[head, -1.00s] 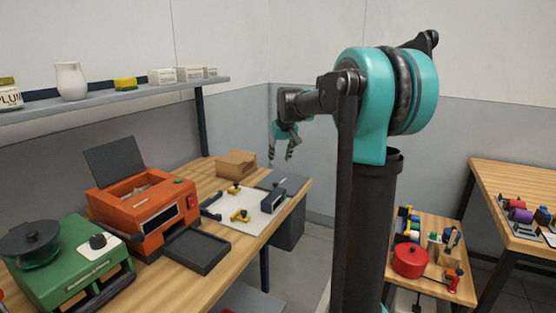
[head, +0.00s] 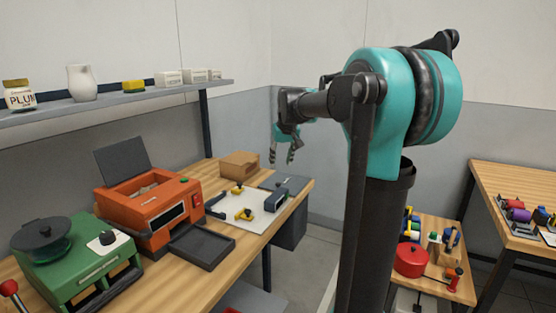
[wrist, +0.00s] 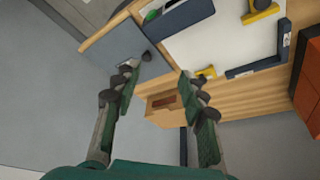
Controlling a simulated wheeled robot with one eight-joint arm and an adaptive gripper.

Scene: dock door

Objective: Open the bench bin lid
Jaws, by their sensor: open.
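The bench bin (head: 288,229) is a dark grey box at the far right end of the wooden bench. Its flat grey lid (head: 290,183) lies level with the bench top and looks shut. In the wrist view the lid (wrist: 112,45) is at upper left, and a small dark knob (wrist: 146,57) shows at its edge beside the left fingertip. My gripper (head: 281,158) is open and empty, pointing down above the back of the bench near the lid. In the wrist view my gripper (wrist: 157,76) has its fingers wide apart; I cannot tell whether the left one touches the lid.
A cardboard box (head: 239,164) stands on the bench behind the white board (head: 232,219), which carries yellow and dark fixtures. An orange machine (head: 150,210) and a green machine (head: 78,262) stand nearer. A shelf (head: 120,99) runs along the wall. Open floor lies right of the bench.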

